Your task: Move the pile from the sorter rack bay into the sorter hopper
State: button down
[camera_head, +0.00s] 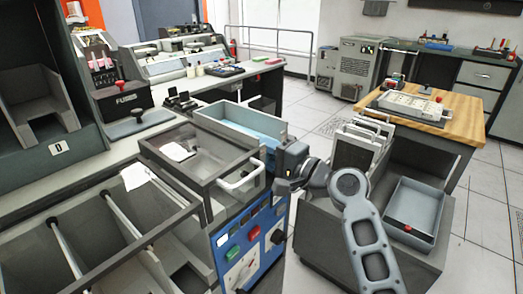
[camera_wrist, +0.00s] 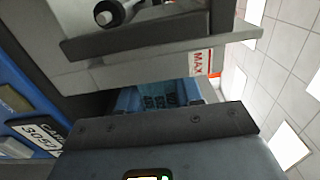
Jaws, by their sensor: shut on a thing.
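My gripper (camera_head: 287,160) is at the right end of the sorter, above its blue control panel (camera_head: 248,245). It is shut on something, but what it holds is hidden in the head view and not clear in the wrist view. A framed clear-topped box (camera_head: 155,144) with a white handle (camera_head: 240,181) is just left of my gripper. A small white piece shows inside it. The open-topped rack bays (camera_head: 52,222) with pale rods are at lower left. No pile can be made out in them. In the wrist view, part of my gripper (camera_wrist: 160,128) fills the bottom.
A light blue tray (camera_head: 216,109) lies just behind my gripper. A grey cart (camera_head: 318,228) holding handled panels and a grey bin (camera_head: 412,236) stands close on the right, near my arm. A wood-topped bench (camera_head: 462,108) is behind it. Tiled floor lies open behind.

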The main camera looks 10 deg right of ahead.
dwell(0.3)
jog(key=shift+f+b, duration=0.5)
jog(key=shift+f, duration=0.1)
jog(key=shift+f, duration=0.1)
jog(key=shift+f+b, duration=0.4)
jog(key=c, duration=0.8)
grip_release()
jog(key=shift+f, duration=0.1)
